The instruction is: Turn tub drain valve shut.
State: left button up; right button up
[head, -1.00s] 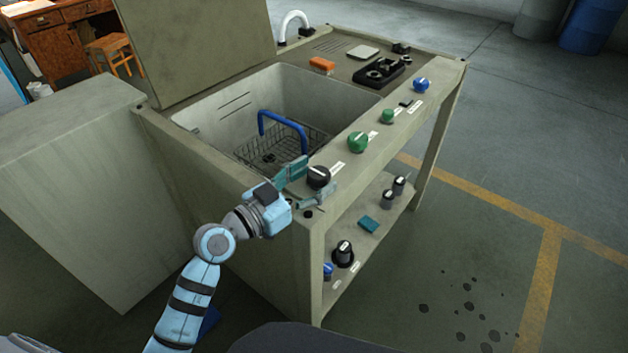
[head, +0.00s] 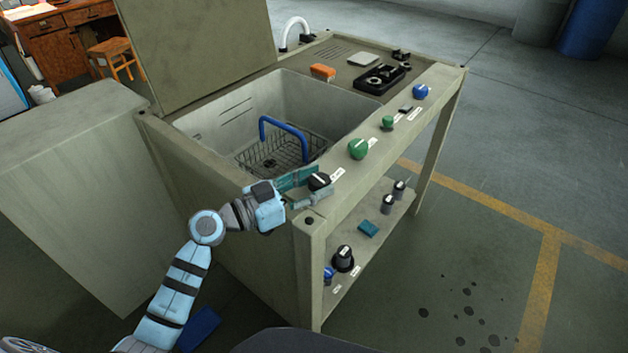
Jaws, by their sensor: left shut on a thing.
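A round black knob (head: 319,181) with a white pointer line sits on the front rail of the tub, at the near end. A small white label lies beside it, too small to read; I cannot tell by the label whether this is the drain valve. My left gripper (head: 312,187) reaches in from the left with its teal fingers on both sides of this knob, shut on it. The fingers hide part of the knob's sides. The tub (head: 220,118) stands open behind the rail. My right gripper is not in view.
Along the rail are a big green knob (head: 358,148), a small green knob (head: 388,122) and a blue knob (head: 421,91). A wire basket (head: 305,150) with a blue handle (head: 285,128) sits inside the tub. The lower shelf (head: 352,280) holds several black knobs.

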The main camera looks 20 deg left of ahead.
pick_arm(q)
jog(key=shift+m+g+h, duration=0.3)
jog(key=shift+h, duration=0.1)
jog(key=o, duration=1.2)
jog(key=shift+c, duration=0.2)
jog(key=v, duration=1.2)
